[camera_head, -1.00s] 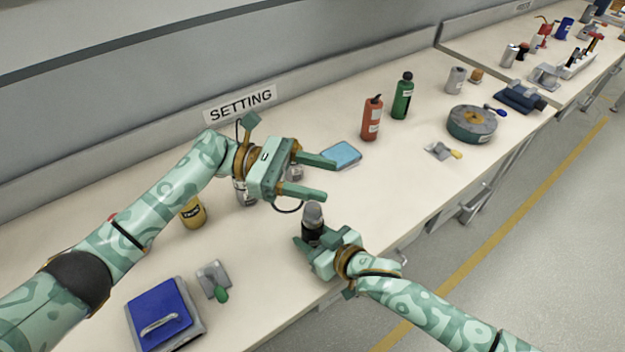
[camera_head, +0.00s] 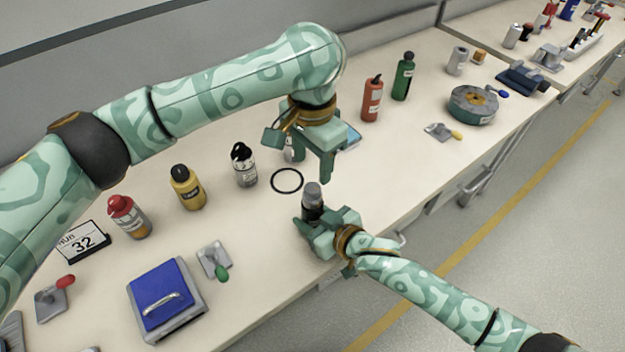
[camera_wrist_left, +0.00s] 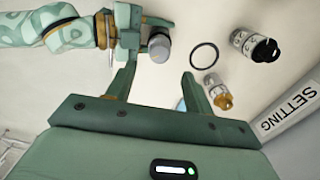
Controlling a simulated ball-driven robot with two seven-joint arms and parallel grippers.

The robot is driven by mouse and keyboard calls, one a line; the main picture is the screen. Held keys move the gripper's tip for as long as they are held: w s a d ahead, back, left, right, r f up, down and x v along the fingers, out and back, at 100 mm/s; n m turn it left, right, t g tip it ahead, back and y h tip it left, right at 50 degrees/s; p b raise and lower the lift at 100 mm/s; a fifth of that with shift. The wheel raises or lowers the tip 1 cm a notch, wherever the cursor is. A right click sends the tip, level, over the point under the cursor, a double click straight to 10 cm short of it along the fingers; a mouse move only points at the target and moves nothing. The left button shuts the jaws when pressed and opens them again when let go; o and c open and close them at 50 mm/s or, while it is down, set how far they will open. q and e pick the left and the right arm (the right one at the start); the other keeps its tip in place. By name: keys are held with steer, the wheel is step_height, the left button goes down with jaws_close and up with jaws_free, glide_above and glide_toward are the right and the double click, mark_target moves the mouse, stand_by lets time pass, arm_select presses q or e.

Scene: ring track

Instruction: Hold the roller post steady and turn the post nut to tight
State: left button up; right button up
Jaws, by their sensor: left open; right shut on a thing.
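The roller post (camera_head: 312,208) is a dark upright cylinder on the bench with a grey rounded nut (camera_head: 312,190) on top. My right gripper (camera_head: 308,228) is shut around the post's lower part. In the left wrist view the grey nut (camera_wrist_left: 159,47) shows just beyond the gap between my left fingers, beside the right gripper (camera_wrist_left: 137,40). My left gripper (camera_head: 311,168) is open, fingers pointing down, above and behind the post, empty and apart from the nut. The nut's thread and how far it is turned cannot be seen.
A black ring (camera_head: 286,180) lies flat left of the post. A white bottle (camera_head: 244,166), yellow bottle (camera_head: 187,187) and red-capped bottle (camera_head: 129,217) stand further left. A blue-lidded box (camera_head: 162,297) is at front left. Red (camera_head: 372,99) and green (camera_head: 403,77) bottles stand behind right.

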mark_target(312, 187)
arm_select(q)
step_height(312, 187, down, 6)
steer(key=shift+f, duration=0.2)
steer(key=c, duration=1)
